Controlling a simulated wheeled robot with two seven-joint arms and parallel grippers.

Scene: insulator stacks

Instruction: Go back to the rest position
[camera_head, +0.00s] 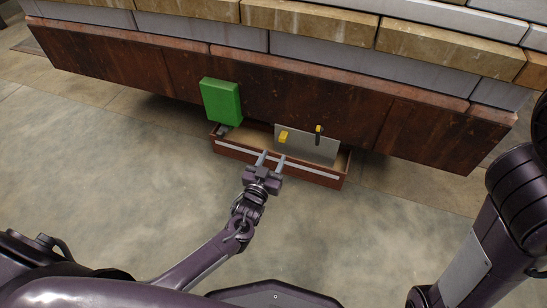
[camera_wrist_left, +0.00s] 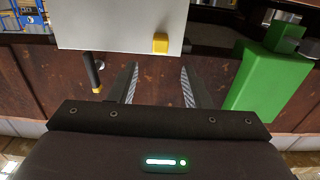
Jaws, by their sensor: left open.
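My left gripper (camera_head: 271,160) is open and empty, with its two fingers apart at the front edge of a low open drawer or tray. In the left wrist view its fingers (camera_wrist_left: 160,85) are spread with nothing between them. The right gripper is not in view; part of my right arm (camera_head: 490,225) shows at the right edge of the head view.
A brown tray (camera_head: 230,149) with a pale stripe lies before the dark wooden base (camera_head: 170,68). It holds a grey panel (camera_head: 308,146), a yellow block (camera_head: 284,137) and a black-and-yellow tool (camera_head: 318,134). A green box (camera_head: 221,101) stands at its left end. Floor in front is clear.

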